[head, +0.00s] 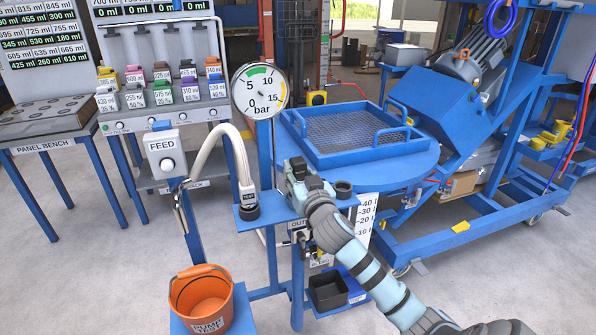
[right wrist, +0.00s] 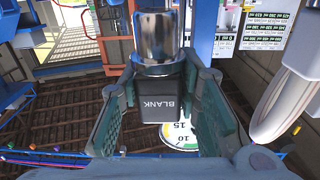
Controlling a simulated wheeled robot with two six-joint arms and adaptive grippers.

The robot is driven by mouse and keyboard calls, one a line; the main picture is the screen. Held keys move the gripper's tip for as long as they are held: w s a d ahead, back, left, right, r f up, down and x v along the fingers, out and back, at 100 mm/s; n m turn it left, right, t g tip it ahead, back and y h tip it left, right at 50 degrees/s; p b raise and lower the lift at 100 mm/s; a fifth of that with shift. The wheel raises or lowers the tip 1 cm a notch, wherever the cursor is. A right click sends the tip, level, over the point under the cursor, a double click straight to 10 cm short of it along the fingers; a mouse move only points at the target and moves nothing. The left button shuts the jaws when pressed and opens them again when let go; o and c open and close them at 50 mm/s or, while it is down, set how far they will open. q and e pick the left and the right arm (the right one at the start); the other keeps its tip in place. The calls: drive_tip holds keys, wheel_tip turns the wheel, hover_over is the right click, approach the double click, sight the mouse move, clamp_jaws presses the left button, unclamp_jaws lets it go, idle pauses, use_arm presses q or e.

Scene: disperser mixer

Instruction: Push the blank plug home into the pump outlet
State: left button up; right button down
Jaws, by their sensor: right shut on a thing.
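My right gripper (head: 300,178) is above the blue bracket at the pump stand and points away from me. It is shut on the blank plug (right wrist: 160,100), a black block marked BLANK with a shiny metal cylinder, held between both fingers in the right wrist view. In the head view the gripper largely hides the plug. The pump outlet is around the OUT label (head: 297,225), just below my gripper, and my gripper and wrist partly cover it. I cannot tell whether the plug touches the outlet. My left gripper is not in view.
A hose (head: 236,150) ends in a black connector on the bracket, left of my gripper. A pressure gauge (head: 260,90) stands behind. A dark round socket (head: 343,188) is at the right. An orange bucket (head: 201,295) and black bin (head: 327,291) are below.

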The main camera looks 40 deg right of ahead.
drive_tip(key=shift+f+b, duration=1.65)
drive_tip(key=shift+f, duration=0.45)
drive_tip(key=c, duration=1.1)
unclamp_jaws()
drive_tip(key=shift+r, duration=0.1)
drive_tip(key=v, duration=1.2)
